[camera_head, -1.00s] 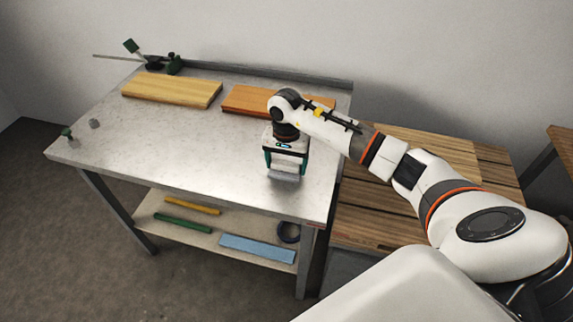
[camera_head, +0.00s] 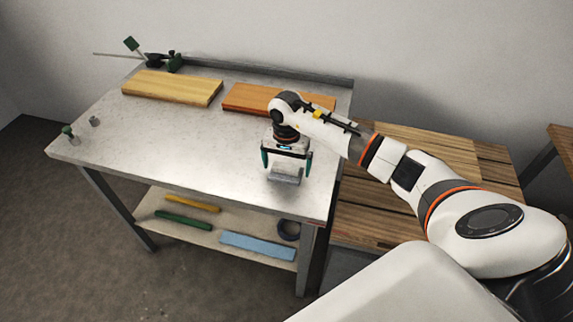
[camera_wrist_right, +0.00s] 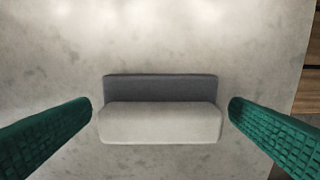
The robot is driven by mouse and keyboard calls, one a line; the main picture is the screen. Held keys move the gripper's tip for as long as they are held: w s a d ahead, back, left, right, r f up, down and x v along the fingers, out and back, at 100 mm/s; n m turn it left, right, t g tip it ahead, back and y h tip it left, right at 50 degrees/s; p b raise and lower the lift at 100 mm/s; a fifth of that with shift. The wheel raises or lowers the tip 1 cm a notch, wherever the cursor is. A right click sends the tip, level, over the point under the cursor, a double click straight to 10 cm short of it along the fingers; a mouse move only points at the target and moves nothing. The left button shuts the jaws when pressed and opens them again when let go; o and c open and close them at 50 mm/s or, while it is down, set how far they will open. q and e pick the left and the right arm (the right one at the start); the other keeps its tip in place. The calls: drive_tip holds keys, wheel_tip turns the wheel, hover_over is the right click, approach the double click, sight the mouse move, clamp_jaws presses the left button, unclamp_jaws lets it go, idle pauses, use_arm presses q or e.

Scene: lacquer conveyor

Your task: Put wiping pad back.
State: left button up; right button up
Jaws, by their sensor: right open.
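The wiping pad (camera_head: 285,175) is a small grey block lying on the metal table near its front right edge. In the right wrist view the pad (camera_wrist_right: 160,122) shows a light grey part and a darker grey strip along its far side. My right gripper (camera_head: 287,164) is above the pad with its green-padded fingers spread. In the right wrist view its fingers stand to the left and right of the pad, with a gap on each side. My left gripper is not in view.
The metal table (camera_head: 190,135) carries a pale board (camera_head: 172,88) and an orange-brown board (camera_head: 255,98) at the back. A clamp stand (camera_head: 160,62) stands at the back left. Wooden boards (camera_head: 420,150) lie on the right. The table's middle is clear.

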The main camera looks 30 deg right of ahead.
sight(286, 165)
wheel_tip(286, 165, up, 11)
drive_tip(key=b, duration=0.2)
drive_tip(key=shift+r, duration=0.2)
idle(0.4)
